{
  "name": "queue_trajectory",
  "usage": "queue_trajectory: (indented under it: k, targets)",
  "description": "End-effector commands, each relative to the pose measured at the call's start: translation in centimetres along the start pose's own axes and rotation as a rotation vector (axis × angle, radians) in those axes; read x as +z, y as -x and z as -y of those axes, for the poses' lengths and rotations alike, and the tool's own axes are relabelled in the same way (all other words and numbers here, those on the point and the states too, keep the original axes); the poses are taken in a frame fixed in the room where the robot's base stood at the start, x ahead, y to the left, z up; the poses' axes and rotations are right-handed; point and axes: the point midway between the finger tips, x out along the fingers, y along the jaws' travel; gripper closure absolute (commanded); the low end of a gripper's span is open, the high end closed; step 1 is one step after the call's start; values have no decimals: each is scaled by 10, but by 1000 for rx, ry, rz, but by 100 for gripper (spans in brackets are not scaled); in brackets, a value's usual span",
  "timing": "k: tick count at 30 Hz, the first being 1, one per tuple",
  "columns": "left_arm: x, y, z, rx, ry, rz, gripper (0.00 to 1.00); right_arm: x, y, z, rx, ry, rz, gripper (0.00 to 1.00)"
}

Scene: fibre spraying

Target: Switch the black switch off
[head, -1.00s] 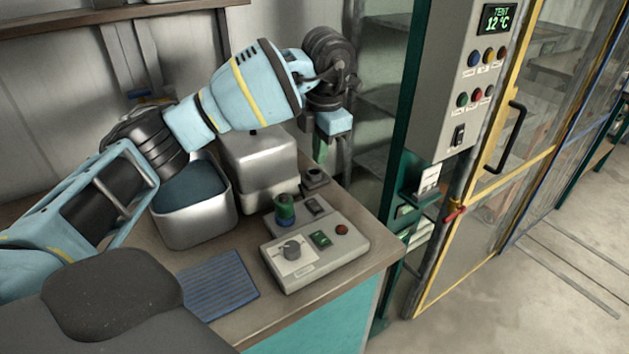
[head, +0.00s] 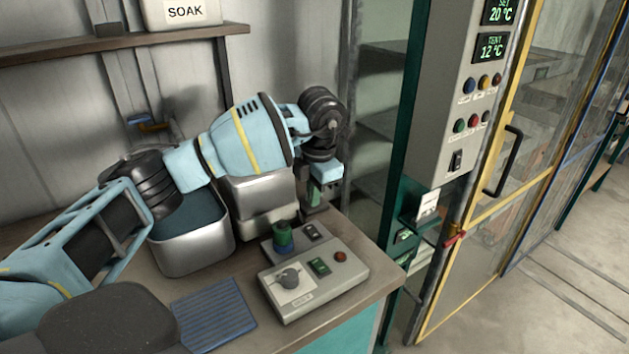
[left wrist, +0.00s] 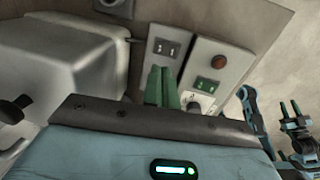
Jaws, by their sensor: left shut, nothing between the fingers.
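The black switch (head: 312,232) sits on a small grey box on the bench, behind the larger control box; the left wrist view shows it too (left wrist: 166,48). My left gripper (head: 313,194) is shut and empty, pointing down above and slightly behind that switch. In the left wrist view its green fingers (left wrist: 163,78) lie together and the switch shows just beyond their tips. I see no clear contact. Another black switch (head: 456,161) is on the tall cabinet's panel. My right gripper (left wrist: 290,110) seems to show small at the right edge of the left wrist view; its opening is unclear.
The control box (head: 345,292) carries a grey dial, a green switch (head: 319,267) and a red button. A blue-green cylinder (head: 284,238) stands beside the switch. A metal tub (head: 190,253) and a silver box (head: 262,200) are close to my left arm.

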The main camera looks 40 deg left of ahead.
Motion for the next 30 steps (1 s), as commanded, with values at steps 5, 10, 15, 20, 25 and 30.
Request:
queue_trajectory:
  k: [5,10,15,20,25,30]
  targets:
    - [-1,-34,0,-1,2,-4,100,-4,-1,0,1,1,-8,64]
    - [-1,-60,0,0,1,-2,100,-6,-1,0,1,0,-11,64]
    - [0,-75,0,-1,0,0,100,-5,-1,0,1,-2,-9,64]
    - [0,-80,0,0,0,0,100,-1,0,1,1,-4,-2,64]
    - [0,-80,0,0,0,1,100,4,2,2,0,-5,9,64]
    - [0,-82,0,-12,2,-1,100,7,2,2,-1,-6,14,64]
